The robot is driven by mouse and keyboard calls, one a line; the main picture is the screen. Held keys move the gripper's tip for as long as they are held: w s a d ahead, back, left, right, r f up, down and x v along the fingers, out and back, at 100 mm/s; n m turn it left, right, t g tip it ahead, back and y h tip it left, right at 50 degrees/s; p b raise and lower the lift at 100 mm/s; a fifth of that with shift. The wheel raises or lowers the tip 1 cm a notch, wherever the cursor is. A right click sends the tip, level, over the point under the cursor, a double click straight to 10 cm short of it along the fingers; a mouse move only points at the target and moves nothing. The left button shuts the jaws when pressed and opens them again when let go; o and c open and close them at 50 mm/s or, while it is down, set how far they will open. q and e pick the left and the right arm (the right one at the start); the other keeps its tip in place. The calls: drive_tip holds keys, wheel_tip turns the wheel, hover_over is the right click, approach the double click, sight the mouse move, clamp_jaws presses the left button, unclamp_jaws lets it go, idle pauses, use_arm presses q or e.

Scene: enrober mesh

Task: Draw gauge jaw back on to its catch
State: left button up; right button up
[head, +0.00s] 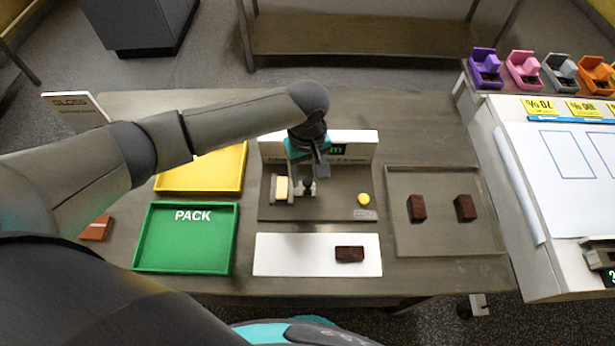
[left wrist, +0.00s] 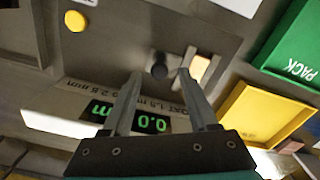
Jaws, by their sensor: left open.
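The gauge (head: 335,205) is a grey plate with a white back panel and a green-lit display, which reads 0.0 in the left wrist view (left wrist: 138,118). On it are a cream block (head: 282,189) and, just right of it, a jaw with a black knob (head: 308,186). The knob (left wrist: 158,68) and cream block (left wrist: 200,68) also show in the left wrist view. My left gripper (head: 319,170) is open and empty over the gauge; in its wrist view the knob appears between the fingertips (left wrist: 160,75). Contact cannot be told, and no catch is distinguishable. My right gripper is out of view.
A yellow button (head: 363,199) sits on the gauge's right. A white strip (head: 295,255) with a dark chocolate (head: 349,254) lies in front. A tray (head: 440,238) with two chocolates is right; a green PACK tray (head: 185,257) and yellow tray (head: 230,168) are left.

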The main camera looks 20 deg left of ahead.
use_arm(q)
drive_tip(key=shift+f, duration=0.9)
drive_tip(key=shift+c, duration=0.2)
clamp_jaws()
idle(0.7)
